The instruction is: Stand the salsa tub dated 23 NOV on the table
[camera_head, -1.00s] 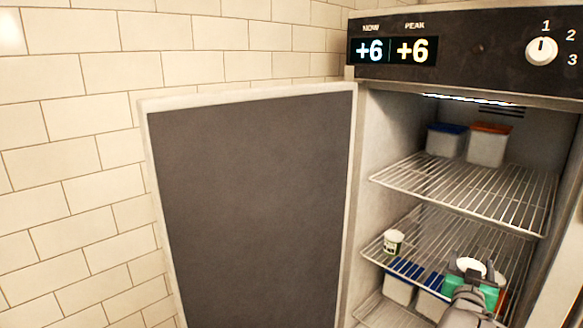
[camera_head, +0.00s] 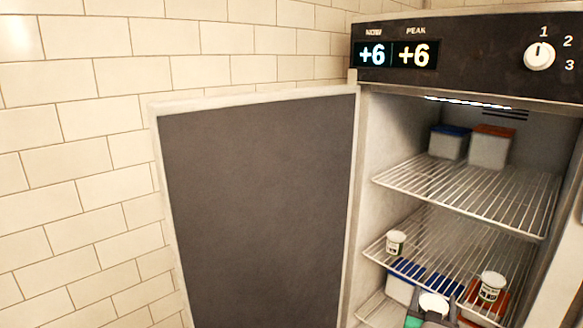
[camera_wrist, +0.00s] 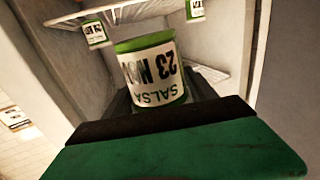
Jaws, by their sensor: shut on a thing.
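My gripper (camera_head: 432,318) is shut on a small salsa tub (camera_head: 433,302) at the bottom of the head view, low in front of the open fridge. There only the tub's white lid shows clearly. In the wrist view the tub (camera_wrist: 152,75) is between the fingers, with a white label reading SALSA and 23 NOV, upside down in that picture, and green bands. The fingers are mostly hidden behind my gripper's green body. The table is not in view.
The fridge door (camera_head: 255,210) stands open at the left. Two similar tubs stand on a wire shelf, one at left (camera_head: 396,243) and one at right (camera_head: 491,287). A blue-lidded box (camera_head: 448,142) and an orange-lidded box (camera_head: 490,148) stand on the upper shelf.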

